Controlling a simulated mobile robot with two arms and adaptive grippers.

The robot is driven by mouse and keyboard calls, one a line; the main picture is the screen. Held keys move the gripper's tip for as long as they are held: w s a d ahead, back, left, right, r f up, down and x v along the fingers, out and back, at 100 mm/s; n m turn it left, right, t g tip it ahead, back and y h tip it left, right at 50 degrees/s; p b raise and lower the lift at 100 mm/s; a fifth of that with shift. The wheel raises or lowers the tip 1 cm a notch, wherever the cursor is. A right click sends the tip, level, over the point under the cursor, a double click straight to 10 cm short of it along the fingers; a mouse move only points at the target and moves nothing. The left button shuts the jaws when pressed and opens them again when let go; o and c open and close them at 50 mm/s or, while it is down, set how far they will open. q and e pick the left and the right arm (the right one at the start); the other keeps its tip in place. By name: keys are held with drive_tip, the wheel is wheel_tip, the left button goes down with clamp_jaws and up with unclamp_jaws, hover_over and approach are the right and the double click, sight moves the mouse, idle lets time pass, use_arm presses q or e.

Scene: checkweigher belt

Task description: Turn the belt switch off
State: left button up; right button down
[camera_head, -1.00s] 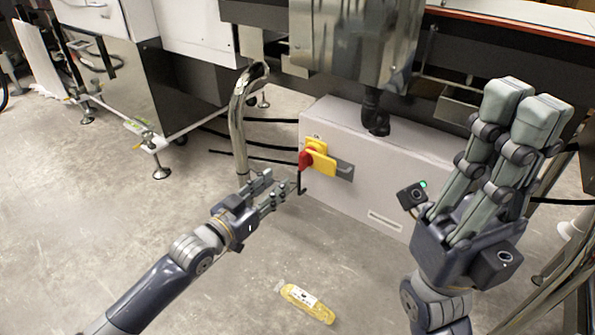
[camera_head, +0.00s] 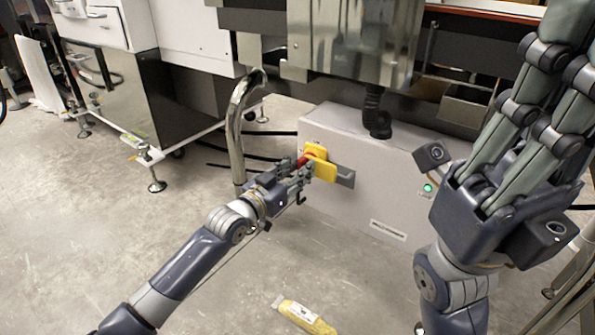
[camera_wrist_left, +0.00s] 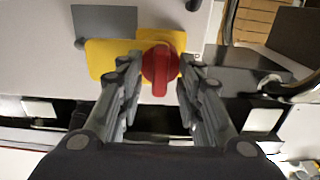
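The belt switch is a red knob (camera_head: 302,161) on a yellow plate (camera_head: 322,168), fixed to the front of a light grey box (camera_head: 372,200). My left gripper (camera_head: 300,174) is at the knob, its fingertips partly hiding it in the head view. In the left wrist view the red knob (camera_wrist_left: 160,68) lies between the fingers of my left gripper (camera_wrist_left: 160,76), with its grip bar pointing down the picture. The fingers stand apart on either side; firm contact does not show. My right gripper (camera_head: 560,60) is raised at the right, its tips cut off by the frame.
A bent metal pipe (camera_head: 236,130) stands just left of the switch, close to my left gripper. A black hose (camera_head: 377,112) enters the box top. A yellow packet (camera_head: 303,316) lies on the floor. A white-and-black machine (camera_head: 150,75) stands at the left.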

use_arm(q)
clamp_jaws()
